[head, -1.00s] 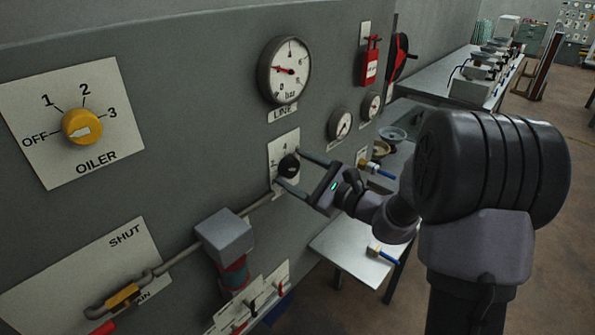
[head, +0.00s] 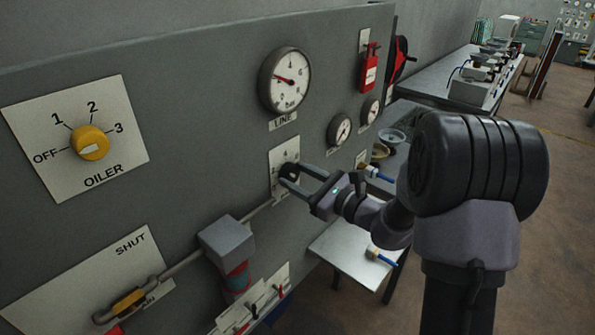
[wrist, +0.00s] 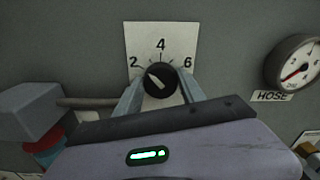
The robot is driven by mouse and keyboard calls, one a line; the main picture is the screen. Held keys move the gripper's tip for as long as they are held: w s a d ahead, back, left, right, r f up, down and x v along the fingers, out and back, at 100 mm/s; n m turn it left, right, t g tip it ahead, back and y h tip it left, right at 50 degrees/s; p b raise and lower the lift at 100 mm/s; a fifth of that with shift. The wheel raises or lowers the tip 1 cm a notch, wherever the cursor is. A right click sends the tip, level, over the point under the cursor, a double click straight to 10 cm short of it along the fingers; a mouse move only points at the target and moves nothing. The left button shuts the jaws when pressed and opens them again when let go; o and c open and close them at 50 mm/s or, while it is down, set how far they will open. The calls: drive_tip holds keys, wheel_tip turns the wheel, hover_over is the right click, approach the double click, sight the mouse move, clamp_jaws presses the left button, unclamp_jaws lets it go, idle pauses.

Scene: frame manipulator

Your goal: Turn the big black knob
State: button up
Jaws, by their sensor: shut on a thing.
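The big black knob (head: 288,170) sits on a white dial plate (head: 275,155) on the grey panel, below the LINE gauge. In the wrist view the knob (wrist: 160,80) shows a white pointer mark directed to the upper left, between the 2 and the 4. The plate reads 2, 4 and 6. My gripper (head: 293,175) is shut on the knob, with one finger on each side of it. In the wrist view its fingers (wrist: 160,90) reach up to the knob's left and right sides.
The LINE gauge (head: 285,80) is above the knob. A grey box (head: 227,242) with a pipe juts out at lower left. A yellow OILER knob (head: 90,142) is far left. The HOSE gauge (wrist: 294,65) is right of the knob. A bench (head: 355,258) stands at lower right.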

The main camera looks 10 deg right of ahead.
drive_tip(key=m+p, duration=0.1)
drive_tip(key=m, duration=0.1)
drive_tip(key=m+p, duration=0.1)
drive_tip(key=p, duration=0.1)
drive_tip(key=shift+r+m, duration=0.2)
drive_tip(key=shift+m, duration=0.2)
drive_tip(key=m+p, duration=0.4)
drive_tip(key=shift+w+d+m+p, duration=0.1)
drive_tip(key=shift+m+p, duration=0.2)
drive_tip(key=shift+p, duration=0.05)
drive_tip(key=m+p, duration=0.3)
drive_tip(key=shift+f, duration=0.1)
drive_tip(key=shift+d+f+m+p, duration=0.1)
drive_tip(key=shift+f+m+p, duration=0.05)
drive_tip(key=shift+m+p, duration=1.1)
drive_tip(key=shift+f+m, duration=0.1)
drive_tip(key=shift+m, duration=0.35)
drive_tip(key=o, duration=1.4)
